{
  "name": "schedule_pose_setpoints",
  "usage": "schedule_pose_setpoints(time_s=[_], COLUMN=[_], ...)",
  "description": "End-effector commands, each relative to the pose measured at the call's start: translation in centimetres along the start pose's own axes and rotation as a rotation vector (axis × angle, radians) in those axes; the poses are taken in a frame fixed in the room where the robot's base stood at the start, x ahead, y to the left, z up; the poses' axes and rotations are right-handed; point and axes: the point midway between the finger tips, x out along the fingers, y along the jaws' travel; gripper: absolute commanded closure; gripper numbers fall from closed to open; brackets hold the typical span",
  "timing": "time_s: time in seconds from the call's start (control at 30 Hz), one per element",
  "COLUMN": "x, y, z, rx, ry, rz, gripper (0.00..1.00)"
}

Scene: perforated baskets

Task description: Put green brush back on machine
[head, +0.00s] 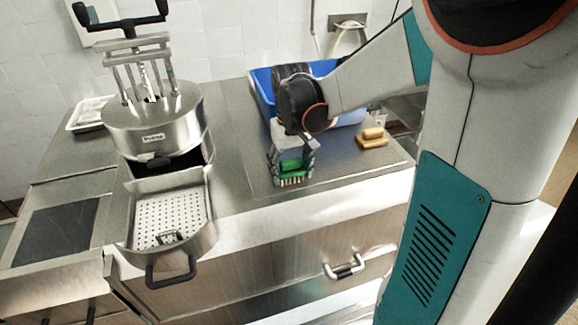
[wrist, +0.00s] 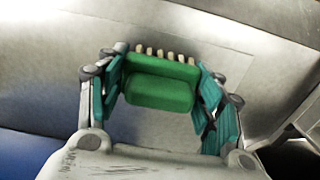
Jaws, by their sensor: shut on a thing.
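The green brush (head: 291,166), with pale bristles along one edge, is between the fingers of my gripper (head: 292,172), over the steel counter right of the machine. In the wrist view the brush (wrist: 162,82) sits between the two teal finger pads (wrist: 160,95), and my gripper is shut on it. Whether the brush touches the counter I cannot tell. The machine (head: 152,128) is a round steel press with a black-handled frame on top. Its perforated basket (head: 172,218) is pulled out at the front with a dark handle.
A blue bin (head: 264,88) stands behind my gripper, partly hidden by my arm. Pale brown blocks (head: 372,138) lie to the right on the counter (head: 232,150). A white tray (head: 88,114) is at the back left. The counter between machine and gripper is clear.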

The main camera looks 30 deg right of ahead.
Motion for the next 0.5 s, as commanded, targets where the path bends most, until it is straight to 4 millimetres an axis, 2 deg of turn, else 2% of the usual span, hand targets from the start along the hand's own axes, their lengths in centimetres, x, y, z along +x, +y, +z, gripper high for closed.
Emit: schedule_pose_setpoints(time_s=[0.23, 0.27, 0.3, 0.33, 0.5], x=[0.49, 0.38, 0.34, 0.32, 0.31], y=[0.0, 0.0, 0.0, 0.0, 0.0], z=[-0.01, -0.01, -0.01, -0.01, -0.01], rx=[0.0, 0.0, 0.0, 0.0, 0.0], ry=[0.0, 0.0, 0.0, 0.0, 0.0], rz=[0.0, 0.0, 0.0, 0.0, 0.0], gripper=[0.65, 0.33, 0.24, 0.19, 0.19])
